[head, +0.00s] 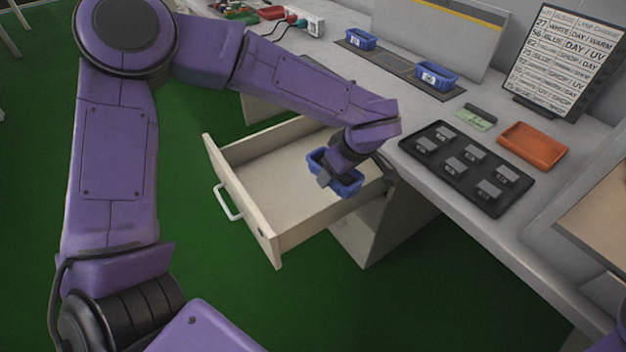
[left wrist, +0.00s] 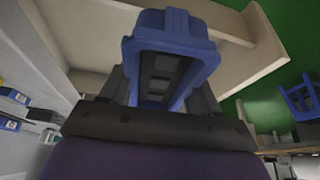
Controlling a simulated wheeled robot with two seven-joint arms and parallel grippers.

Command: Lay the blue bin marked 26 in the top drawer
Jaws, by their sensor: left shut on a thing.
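My left gripper (head: 333,172) is shut on a blue bin (head: 348,187) and holds it over the open top drawer (head: 268,178). I cannot tell whether the bin touches the drawer floor. In the left wrist view the blue bin (left wrist: 150,45) sits between the fingers of the left gripper (left wrist: 165,90), with the drawer (left wrist: 235,65) behind it. The number on this bin does not show. The drawer is pulled out and its visible floor is bare. My right gripper is not in view.
Two blue bins stand on the desk, one at the back (head: 361,39) and one nearer (head: 436,76). A black tray (head: 430,165) with several grey blocks, an orange tray (head: 532,146) and a sign board (head: 563,60) are to the right. Green floor lies around the drawer.

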